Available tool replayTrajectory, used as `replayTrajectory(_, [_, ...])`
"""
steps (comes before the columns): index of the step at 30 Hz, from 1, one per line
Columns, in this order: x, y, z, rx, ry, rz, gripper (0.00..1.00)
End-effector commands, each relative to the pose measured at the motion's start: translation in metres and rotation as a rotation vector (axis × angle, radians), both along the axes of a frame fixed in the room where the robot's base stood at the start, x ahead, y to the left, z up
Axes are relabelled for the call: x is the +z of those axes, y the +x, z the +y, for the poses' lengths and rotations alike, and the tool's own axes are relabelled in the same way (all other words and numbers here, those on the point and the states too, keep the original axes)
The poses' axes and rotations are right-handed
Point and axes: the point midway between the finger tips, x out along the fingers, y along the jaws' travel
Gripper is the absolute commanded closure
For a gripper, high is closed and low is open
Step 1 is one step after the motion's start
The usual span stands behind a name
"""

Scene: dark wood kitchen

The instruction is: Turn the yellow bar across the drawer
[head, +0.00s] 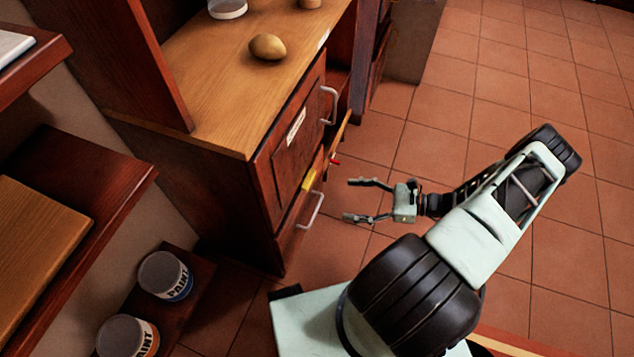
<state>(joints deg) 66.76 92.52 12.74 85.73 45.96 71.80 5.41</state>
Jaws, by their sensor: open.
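A small yellow bar (309,180) shows on the front of the dark wood cabinet, at the lower drawer (297,215), just above its pale handle (312,211). It is small in the picture, and I cannot tell exactly how it lies across the drawer's edge. My gripper (350,200) is open and empty, its two fingers pointing left toward the drawer front. It appears to the right of the yellow bar and apart from it.
An upper panel with a label (296,126) and a pale handle (329,105) sits above. A small red piece (335,161) shows near the cabinet's right side. A potato-like object (267,47) lies on the wooden top. Paint cans (165,275) stand lower left. Tiled floor (440,105) is clear.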

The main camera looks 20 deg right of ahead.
Motion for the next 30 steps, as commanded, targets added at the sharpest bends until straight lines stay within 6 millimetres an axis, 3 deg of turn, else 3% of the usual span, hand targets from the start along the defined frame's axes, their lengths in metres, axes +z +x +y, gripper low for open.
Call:
replayTrajectory(4, [0.002,0.008,0.003,-0.137,0.145,-0.013,0.3])
replayTrajectory(11, [0.006,0.018,0.009,-0.185,0.198,-0.02,0.3])
replayTrajectory(24, [0.005,0.063,0.072,-0.182,0.193,-0.02,0.3])
replayTrajectory(30, [0.005,0.074,0.087,-0.182,0.191,-0.02,0.3])
